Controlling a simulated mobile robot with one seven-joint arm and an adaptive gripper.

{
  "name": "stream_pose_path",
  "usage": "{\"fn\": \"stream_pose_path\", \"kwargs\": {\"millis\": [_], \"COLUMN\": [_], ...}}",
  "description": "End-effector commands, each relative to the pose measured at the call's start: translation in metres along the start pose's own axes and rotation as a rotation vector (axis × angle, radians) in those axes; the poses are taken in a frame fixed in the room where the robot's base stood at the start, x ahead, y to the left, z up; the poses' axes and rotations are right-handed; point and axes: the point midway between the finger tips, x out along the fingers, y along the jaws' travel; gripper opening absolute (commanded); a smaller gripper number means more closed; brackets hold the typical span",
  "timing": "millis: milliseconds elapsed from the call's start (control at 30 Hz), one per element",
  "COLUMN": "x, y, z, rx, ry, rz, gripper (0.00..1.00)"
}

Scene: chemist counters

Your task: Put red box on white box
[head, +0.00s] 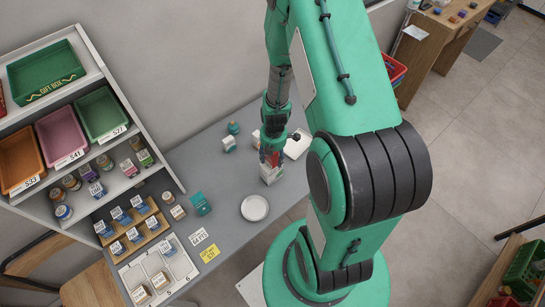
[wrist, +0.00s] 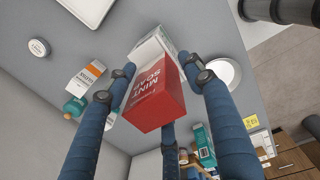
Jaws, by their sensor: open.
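The red box (wrist: 158,98), lettered as mint soap, is between the fingers of my gripper (wrist: 165,88) in the wrist view. My fingers are spread around it and look apart from its sides. The white box (wrist: 154,47) is directly beyond the red box, towards the counter. In the head view the red box (head: 270,158) shows small on top of the upright white box (head: 271,174), with my gripper (head: 269,150) just over it. The red box appears to rest on the white box, slightly turned; the contact between them is partly hidden.
A round white plate (head: 254,208) lies in front on the grey counter. A teal box (head: 200,204) and small boxes on a wooden rack stand left. An orange-and-white box (wrist: 87,76) and a teal bottle (wrist: 75,108) are nearby.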

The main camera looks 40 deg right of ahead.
Motion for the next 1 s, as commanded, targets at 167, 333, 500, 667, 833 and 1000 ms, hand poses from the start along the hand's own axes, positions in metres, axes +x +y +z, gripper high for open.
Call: {"fn": "stream_pose_path", "kwargs": {"millis": [167,333,500,667,833,1000], "x": [-0.002,-0.011,-0.028,-0.049,-0.074,-0.097], "y": [0.0,0.001,0.001,0.001,0.001,0.001], "z": [0.0,0.0,0.001,0.001,0.001,0.001], "rx": [0.0,-0.001,0.0,0.001,0.001,0.0], "ry": [0.0,-0.001,-0.002,-0.002,-0.002,-0.001], "rz": [0.0,0.001,0.002,0.003,0.003,0.002], "gripper": [0.52,0.52,0.52,0.52,0.52,0.52]}}
